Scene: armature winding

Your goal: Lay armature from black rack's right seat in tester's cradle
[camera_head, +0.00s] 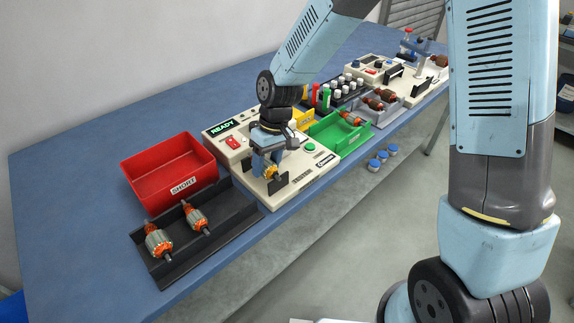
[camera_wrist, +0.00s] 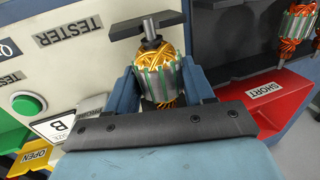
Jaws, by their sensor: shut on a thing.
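My gripper (camera_head: 266,160) is shut on an armature (camera_head: 271,173) with gold windings and a grey core, held over the front of the cream tester (camera_head: 311,169). In the wrist view the armature (camera_wrist: 159,72) sits between my two blue fingers, its shaft end at a black cradle support (camera_wrist: 128,29). I cannot tell whether the shaft rests in the support or is just above it. The tester's display reads READY. The black rack (camera_head: 238,213) holds two orange-and-grey armatures (camera_head: 157,240) (camera_head: 196,217) at its left and middle; its right end is bare.
A red SHORT bin (camera_head: 168,172) stands empty behind the rack. A green bin (camera_head: 340,134) with an armature and a yellow bin (camera_head: 303,117) are right of the tester. A grey tray of armatures (camera_head: 388,112), blue-capped jars (camera_head: 376,164) and another machine stand farther right.

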